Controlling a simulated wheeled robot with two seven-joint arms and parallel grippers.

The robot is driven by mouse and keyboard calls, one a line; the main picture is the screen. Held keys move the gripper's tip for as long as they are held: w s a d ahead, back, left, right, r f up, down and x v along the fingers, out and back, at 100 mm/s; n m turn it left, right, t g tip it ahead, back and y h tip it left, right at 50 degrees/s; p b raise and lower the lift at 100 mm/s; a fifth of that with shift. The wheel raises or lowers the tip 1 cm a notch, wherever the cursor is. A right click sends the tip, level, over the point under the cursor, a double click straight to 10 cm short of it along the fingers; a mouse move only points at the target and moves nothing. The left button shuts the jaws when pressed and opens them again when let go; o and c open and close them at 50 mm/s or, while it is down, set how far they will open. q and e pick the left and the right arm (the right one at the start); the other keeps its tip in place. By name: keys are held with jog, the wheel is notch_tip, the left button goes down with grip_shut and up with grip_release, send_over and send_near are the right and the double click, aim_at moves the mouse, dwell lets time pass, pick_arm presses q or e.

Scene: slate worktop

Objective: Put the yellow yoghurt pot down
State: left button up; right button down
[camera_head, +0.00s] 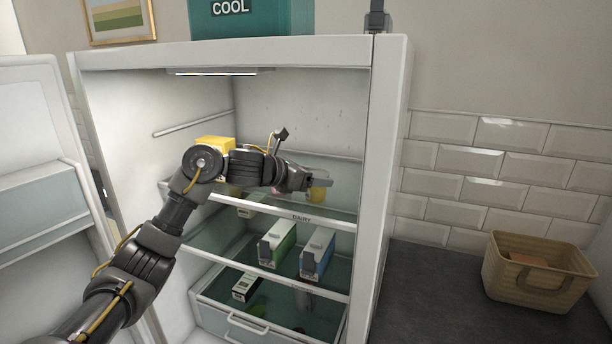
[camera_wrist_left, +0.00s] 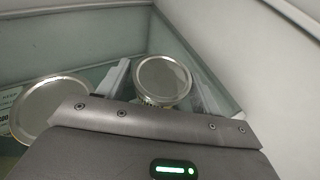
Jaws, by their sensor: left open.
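The yellow yoghurt pot (camera_head: 319,193) is at the right of the top glass shelf (camera_head: 337,212), above the DAIRY label, and appears to stand upright on it. My left gripper (camera_head: 318,182) reaches in from the left and partly hides the pot. In the left wrist view the pot's round silver lid (camera_wrist_left: 163,78) lies between the two open fingers. A small gap shows beside the lid, but I cannot tell whether a finger touches the pot lower down. The pot's base is hidden there. My right gripper is not in view.
Another round lid (camera_wrist_left: 45,105) is close left of the fingers. The fridge's right wall (camera_head: 372,150) is close on the right. A yellow box (camera_head: 215,143) shows behind my arm. A basket (camera_head: 538,275) is on the worktop.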

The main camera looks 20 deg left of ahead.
pick_arm(q)
jog(key=shift+s+a+r, duration=0.15)
jog(key=shift+s, duration=0.05)
jog(key=b+v, duration=0.4)
jog(key=v, duration=0.7)
jog(key=shift+s+r, duration=0.15)
jog(key=shift+a, duration=0.1)
